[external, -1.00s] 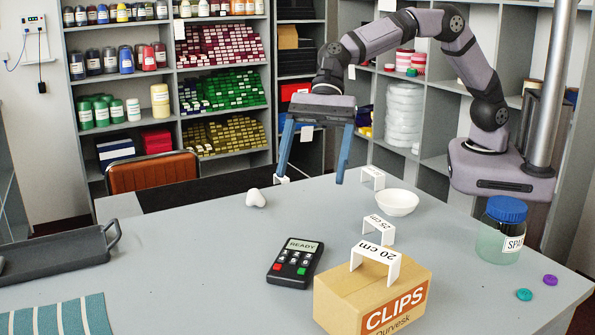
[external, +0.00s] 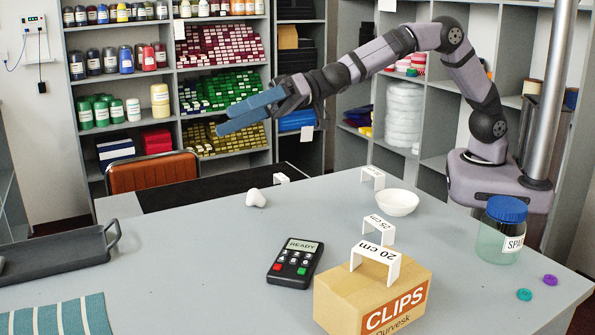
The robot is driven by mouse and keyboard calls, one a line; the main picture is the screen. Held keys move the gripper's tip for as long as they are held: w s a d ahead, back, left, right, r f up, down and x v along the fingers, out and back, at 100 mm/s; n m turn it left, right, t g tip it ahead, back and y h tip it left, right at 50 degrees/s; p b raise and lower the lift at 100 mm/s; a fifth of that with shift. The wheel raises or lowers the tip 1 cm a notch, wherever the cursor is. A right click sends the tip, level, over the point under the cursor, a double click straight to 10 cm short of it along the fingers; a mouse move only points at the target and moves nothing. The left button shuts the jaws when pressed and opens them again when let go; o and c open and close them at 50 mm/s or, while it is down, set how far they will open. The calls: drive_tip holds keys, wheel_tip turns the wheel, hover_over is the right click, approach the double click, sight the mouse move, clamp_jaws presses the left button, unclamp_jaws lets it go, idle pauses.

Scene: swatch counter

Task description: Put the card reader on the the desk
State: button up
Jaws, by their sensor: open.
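The card reader (external: 294,263) is a black handheld device with a lit screen reading READY and several coloured keys. It lies flat, face up, on the grey desk (external: 190,245), just left of the CLIPS box. My gripper (external: 234,122) has blue fingers and is open and empty. It is high above the far edge of the desk, pointing left, well away from the card reader. The two fingers overlap in this view.
The cardboard CLIPS box (external: 372,297) carries a white 20 cm bracket (external: 376,256). A white bowl (external: 397,202), a blue-lidded jar (external: 502,232), a dark tray (external: 55,258) and a striped cloth (external: 60,317) also rest on the desk. The desk's middle left is clear.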

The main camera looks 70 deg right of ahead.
drive_tip(key=s+a+f+n+g+y, duration=0.1)
drive_tip(key=s+f+n+g, duration=0.15)
drive_tip(key=s+n, duration=0.25)
drive_tip(key=s+a+f+n+g+b, duration=0.1)
drive_tip(key=s+f+n+g, duration=0.1)
drive_tip(key=s+n+g, duration=0.25)
drive_tip(key=s+a+f+n+g+y, duration=0.1)
drive_tip(key=s+a+f+n+g, duration=0.15)
drive_tip(key=s+n, duration=0.3)
approach(297, 253)
drive_tip(key=shift+w+a+r+g, duration=0.1)
drive_tip(key=shift+w+a+g, duration=0.05)
drive_tip(key=shift+a+g, duration=0.3)
drive_tip(key=shift+a+f, duration=0.1)
drive_tip(key=shift+f, duration=0.15)
drive_tip(key=shift+p+x, duration=1.1)
drive_tip(key=shift+x, duration=2.55)
drive_tip(key=shift+w+f, duration=0.1)
drive_tip(key=shift+f, duration=0.05)
drive_tip(key=c, duration=1.5)
drive_tip(key=shift+r+b, duration=0.35)
drive_tip(key=shift+r, duration=4.75)
